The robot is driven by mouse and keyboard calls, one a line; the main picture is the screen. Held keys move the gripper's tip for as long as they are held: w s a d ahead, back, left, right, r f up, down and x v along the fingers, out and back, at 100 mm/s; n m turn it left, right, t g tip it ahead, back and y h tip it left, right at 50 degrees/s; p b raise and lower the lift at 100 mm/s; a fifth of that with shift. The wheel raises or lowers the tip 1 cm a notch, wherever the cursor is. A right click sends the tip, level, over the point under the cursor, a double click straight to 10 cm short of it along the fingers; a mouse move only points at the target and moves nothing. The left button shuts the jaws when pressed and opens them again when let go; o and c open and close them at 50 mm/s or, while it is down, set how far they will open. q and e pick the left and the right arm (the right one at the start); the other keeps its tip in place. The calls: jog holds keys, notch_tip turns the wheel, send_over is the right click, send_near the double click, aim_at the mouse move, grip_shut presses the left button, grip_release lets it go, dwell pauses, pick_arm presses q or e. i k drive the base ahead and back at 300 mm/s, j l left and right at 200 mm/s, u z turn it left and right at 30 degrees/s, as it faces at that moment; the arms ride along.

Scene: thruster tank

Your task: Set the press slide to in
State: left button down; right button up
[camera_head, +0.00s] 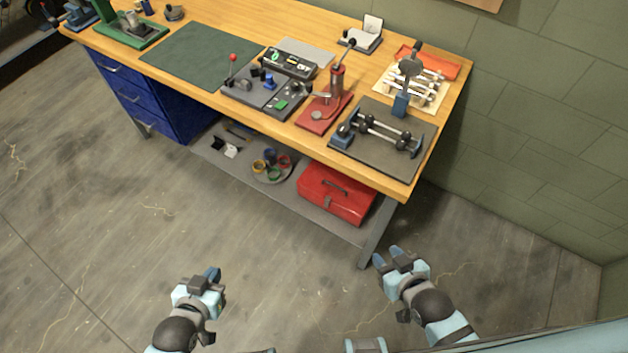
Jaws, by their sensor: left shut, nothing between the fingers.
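A red press (335,92) with an upright red column, a black-knobbed lever and a red base stands on the wooden workbench, right of the middle. A small round grey piece sits on its base; I cannot tell the slide's setting from here. To its right, a dark grey plate (357,148) carries parallel rods, black balls and blue blocks. My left gripper (212,274) is shut and empty, low over the floor in front of the bench. My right gripper (387,255) has its fingertips apart and is empty, near the bench's front right leg. Both grippers are well away from the press.
The workbench (290,22) holds a control box (288,63), a red-knobbed lever panel (240,92), a green mat (200,52) and a rack of white rods. A red toolbox (335,195) stands on the lower shelf. The floor in front is clear.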

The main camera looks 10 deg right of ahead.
aim_at(143, 30)
jog(key=i+j+z, duration=0.2)
jog(key=i+j, duration=0.15)
jog(key=j, duration=0.25)
jog(key=i+j+z, duration=0.25)
jog(key=j, duration=0.4)
jog(key=i+j+z, duration=0.1)
jog(key=i+j, duration=0.15)
jog(key=i+j+z, duration=0.1)
jog(key=j, duration=0.35)
